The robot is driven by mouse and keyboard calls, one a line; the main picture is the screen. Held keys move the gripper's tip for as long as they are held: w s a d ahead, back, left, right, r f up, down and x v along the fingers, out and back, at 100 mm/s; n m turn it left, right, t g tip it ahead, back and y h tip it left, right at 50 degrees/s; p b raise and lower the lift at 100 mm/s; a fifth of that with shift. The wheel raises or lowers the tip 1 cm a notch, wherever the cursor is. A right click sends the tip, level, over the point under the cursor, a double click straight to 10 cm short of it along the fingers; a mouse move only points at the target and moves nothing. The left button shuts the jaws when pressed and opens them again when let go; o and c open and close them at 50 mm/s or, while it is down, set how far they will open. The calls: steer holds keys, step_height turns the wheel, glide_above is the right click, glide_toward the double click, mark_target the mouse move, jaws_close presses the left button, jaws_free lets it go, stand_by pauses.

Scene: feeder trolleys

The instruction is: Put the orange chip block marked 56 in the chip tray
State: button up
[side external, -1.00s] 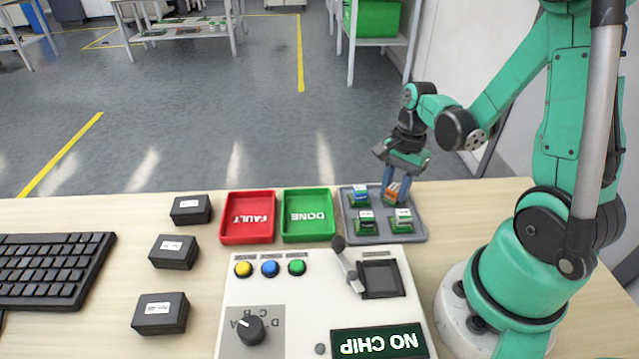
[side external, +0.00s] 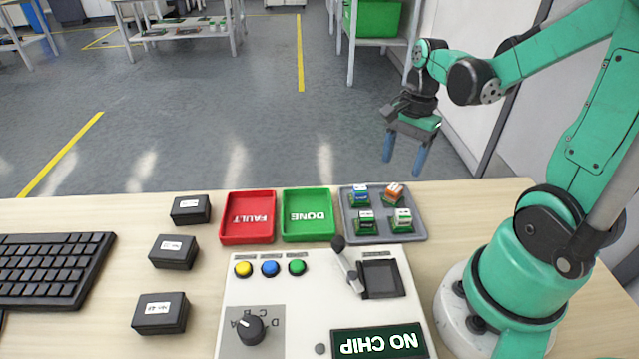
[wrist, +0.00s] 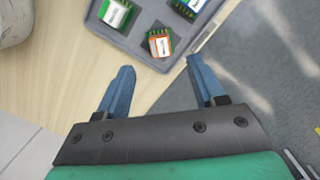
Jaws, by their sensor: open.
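The orange chip block (side external: 394,193) sits in the far right place of the grey chip tray (side external: 418,233). Its number is too small to read. In the wrist view the orange block (wrist: 160,43) lies near the tray's edge (wrist: 118,40), ahead of the fingers. My gripper (side external: 403,168) is open and empty. It is raised above and beyond the far right of the tray, apart from the block. In the wrist view its blue fingers (wrist: 162,80) are spread wide with nothing between them.
A blue chip block (side external: 360,196) and two green ones (side external: 366,222) (side external: 402,220) share the tray. Green DONE (side external: 308,236) and red FAULT (side external: 247,238) trays stand left. The tester panel (side external: 312,290) has a raised lever and empty socket (side external: 380,279). Black boxes (side external: 174,252) stand further left.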

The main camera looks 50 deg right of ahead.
step_height(320, 180, up, 6)
steer(key=w+a+n+t, duration=0.2)
steer(key=a+n, duration=0.4)
steer(key=n, duration=0.3)
steer(key=w+a+n+t+h, duration=0.1)
steer(key=a+n+t, duration=0.4)
steer(key=n, duration=0.4)
steer(key=shift+w+a+r, duration=0.25)
steer(key=shift+w+a, duration=0.15)
steer(key=shift+a, duration=0.25)
